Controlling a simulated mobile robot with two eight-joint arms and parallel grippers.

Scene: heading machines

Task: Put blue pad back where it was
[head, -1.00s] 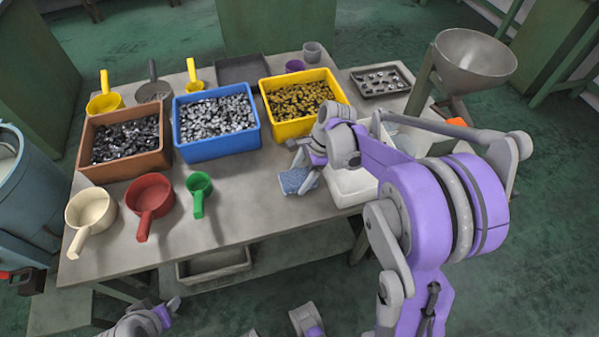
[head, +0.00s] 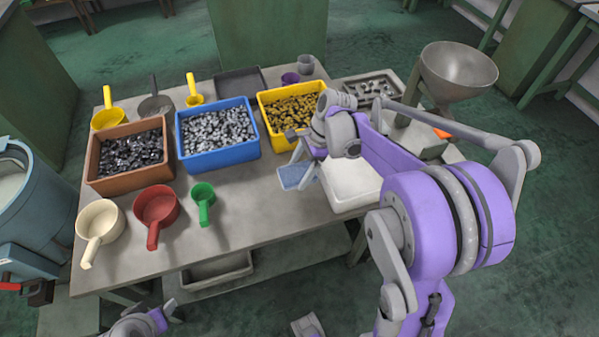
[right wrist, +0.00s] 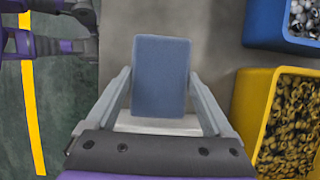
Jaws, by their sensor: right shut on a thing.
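The blue pad (head: 297,177) is at the table's right part, just left of the white bin (head: 350,183), below the yellow bin in the picture. My right gripper (head: 301,172) is shut on the pad. In the right wrist view the pad (right wrist: 161,76) is upright in the picture between the two fingers, its far end sticking out past them. I cannot tell whether the pad touches the table. A white edge of the bin (right wrist: 160,124) shows behind it. My left gripper (head: 163,314) is at the bottom left, below the table's front edge; its fingers are unclear.
Brown (head: 125,181), blue (head: 219,152) and yellow (head: 290,127) bins of parts line the table. Cream (head: 99,222), red (head: 155,206) and green (head: 202,192) scoops lie in front. Bare tabletop (head: 240,205) is free left of the pad. A metal funnel (head: 459,68) stands right.

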